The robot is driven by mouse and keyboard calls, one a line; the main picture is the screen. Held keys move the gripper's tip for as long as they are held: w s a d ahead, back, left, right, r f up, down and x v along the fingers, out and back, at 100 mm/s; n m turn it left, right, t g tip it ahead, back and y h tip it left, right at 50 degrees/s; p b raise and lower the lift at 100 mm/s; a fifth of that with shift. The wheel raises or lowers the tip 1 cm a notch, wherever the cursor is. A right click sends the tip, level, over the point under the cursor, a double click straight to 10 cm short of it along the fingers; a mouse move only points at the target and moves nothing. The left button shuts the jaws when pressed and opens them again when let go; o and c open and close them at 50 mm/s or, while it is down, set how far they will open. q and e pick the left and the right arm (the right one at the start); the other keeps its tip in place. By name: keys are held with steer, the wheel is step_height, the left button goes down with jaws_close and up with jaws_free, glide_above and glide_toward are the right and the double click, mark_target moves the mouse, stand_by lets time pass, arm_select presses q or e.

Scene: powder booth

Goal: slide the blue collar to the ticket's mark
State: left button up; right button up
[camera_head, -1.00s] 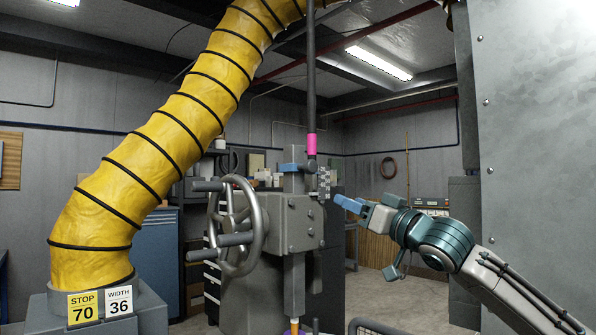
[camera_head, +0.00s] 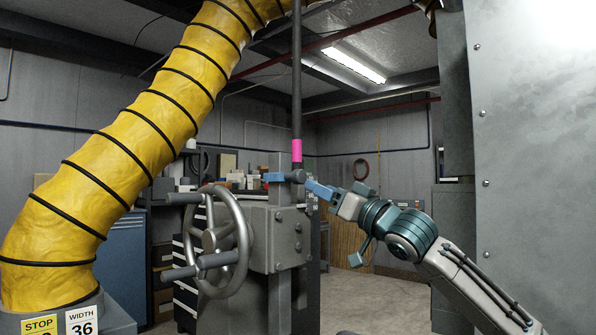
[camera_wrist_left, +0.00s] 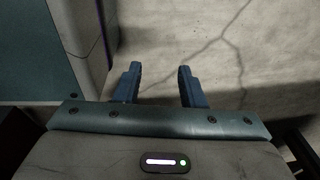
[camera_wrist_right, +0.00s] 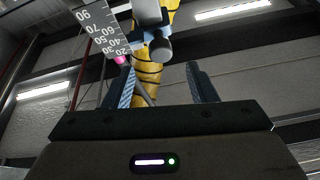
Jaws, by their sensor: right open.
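The blue collar (camera_head: 273,177) sits at the top of the grey machine post, beside a grey knob (camera_head: 296,176). In the right wrist view the blue collar (camera_wrist_right: 148,12) is at the top, ahead of the fingers. My right gripper (camera_head: 311,187) is just right of the knob, open and empty; its spread fingers also show in the right wrist view (camera_wrist_right: 161,82). A numbered scale (camera_wrist_right: 101,32) runs beside the collar. The ticket cards read STOP (camera_head: 39,325), its number cut off, and WIDTH 36 (camera_head: 82,321). My left gripper (camera_wrist_left: 158,78) is open and empty over the floor.
A handwheel (camera_head: 222,245) stands left of the machine body (camera_head: 275,235). A pink band (camera_head: 297,150) is on the upright rod above the knob. A thick yellow hose (camera_head: 130,145) fills the left, and a grey metal panel (camera_head: 530,170) fills the right.

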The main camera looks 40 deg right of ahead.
mark_target(303, 177)
steer(key=p+x, duration=0.3)
steer(key=shift+s+r, duration=0.1)
steer(key=shift+r, duration=0.1)
steer(key=p+x, duration=0.4)
steer(key=shift+w+r, duration=0.1)
steer(key=shift+w, duration=0.1)
steer(key=shift+w+a+r+p, duration=0.1)
steer(key=shift+w+p, duration=0.45)
steer(key=shift+p, duration=0.05)
arm_select(q)
steer(key=s+r, duration=0.3)
steer(key=s, duration=0.5)
steer(key=shift+s+a, duration=0.25)
steer(key=shift+f, duration=0.1)
